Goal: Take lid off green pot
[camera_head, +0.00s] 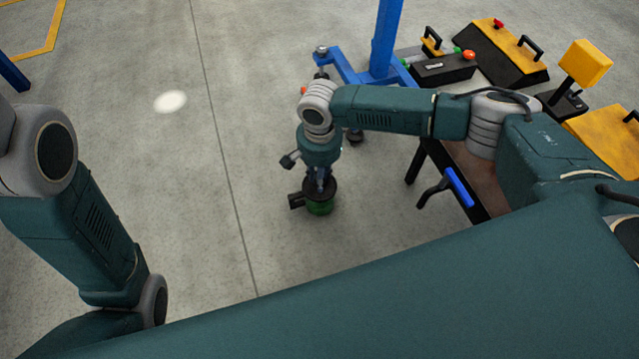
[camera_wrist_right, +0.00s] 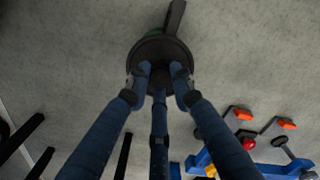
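The green pot (camera_head: 319,208) shows below my right gripper in the head view, away from the table, over the concrete floor. Whether it touches the floor cannot be told. Its dark handle (camera_head: 297,200) points left. The dark round lid (camera_wrist_right: 150,50) covers the pot top in the right wrist view, and the handle (camera_wrist_right: 176,16) sticks out beyond it. My right gripper (camera_wrist_right: 160,76) has its three blue fingers closed in around the knob at the lid's middle. It points down in the head view (camera_head: 321,184). My left gripper is out of view; only the left arm shows.
A table (camera_head: 478,176) with a blue-handled crank (camera_head: 458,188) is to the right. Yellow-and-black boxes (camera_head: 500,50) and a yellow block on a stand (camera_head: 584,63) are there too. A blue frame (camera_head: 385,40) stands behind. The floor to the left is clear.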

